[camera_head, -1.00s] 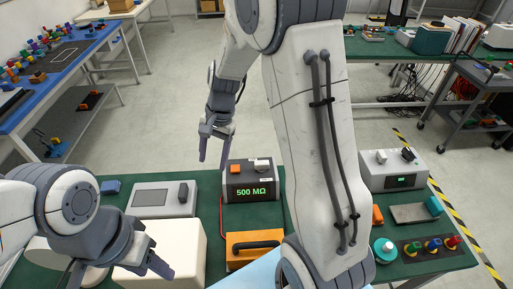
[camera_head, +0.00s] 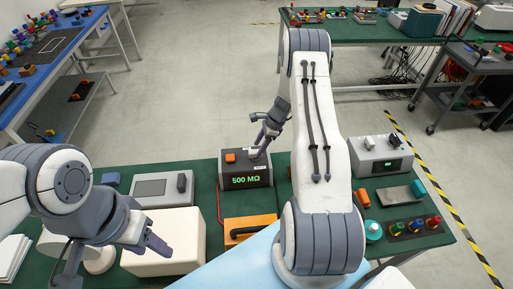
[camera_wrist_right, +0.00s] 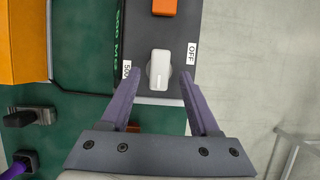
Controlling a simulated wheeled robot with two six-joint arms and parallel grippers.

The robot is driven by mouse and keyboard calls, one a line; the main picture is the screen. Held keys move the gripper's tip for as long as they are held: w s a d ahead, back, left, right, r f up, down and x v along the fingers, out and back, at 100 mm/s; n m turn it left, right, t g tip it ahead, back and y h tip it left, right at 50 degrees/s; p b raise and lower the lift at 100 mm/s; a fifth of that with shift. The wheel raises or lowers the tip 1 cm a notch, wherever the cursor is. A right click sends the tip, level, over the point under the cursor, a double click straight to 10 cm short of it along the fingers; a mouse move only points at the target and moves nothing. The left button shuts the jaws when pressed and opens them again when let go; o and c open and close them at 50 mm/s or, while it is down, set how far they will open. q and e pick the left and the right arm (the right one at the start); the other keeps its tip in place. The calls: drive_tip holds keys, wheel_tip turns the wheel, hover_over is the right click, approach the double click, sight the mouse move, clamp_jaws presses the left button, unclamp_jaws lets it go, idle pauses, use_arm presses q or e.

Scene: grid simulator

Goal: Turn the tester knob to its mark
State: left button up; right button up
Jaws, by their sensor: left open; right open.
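The tester (camera_head: 245,180) is a dark box on the green table with a green "500 MΩ" display. An orange part (camera_head: 230,157) sits on its top; it also shows in the right wrist view (camera_wrist_right: 164,7). The white bar-shaped knob (camera_wrist_right: 159,70) lies lengthwise up the wrist picture, between an "OFF" label (camera_wrist_right: 192,53) and a partly covered "500" label (camera_wrist_right: 126,69). My right gripper (camera_wrist_right: 160,80) is open, its fingers on either side of the knob with gaps. In the head view my right gripper (camera_head: 258,153) largely hides the knob. My left gripper (camera_head: 118,264) is open and empty, near a cream box.
The cream box (camera_head: 180,230) and an orange case (camera_head: 248,224) stand in front of the tester. A grey panel device (camera_head: 150,188) is left of it. A white instrument (camera_head: 380,155) and coloured knobs (camera_head: 415,226) are at right, beyond my right arm.

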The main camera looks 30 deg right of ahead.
drive_tip(key=shift+x, duration=1.25)
clamp_jaws()
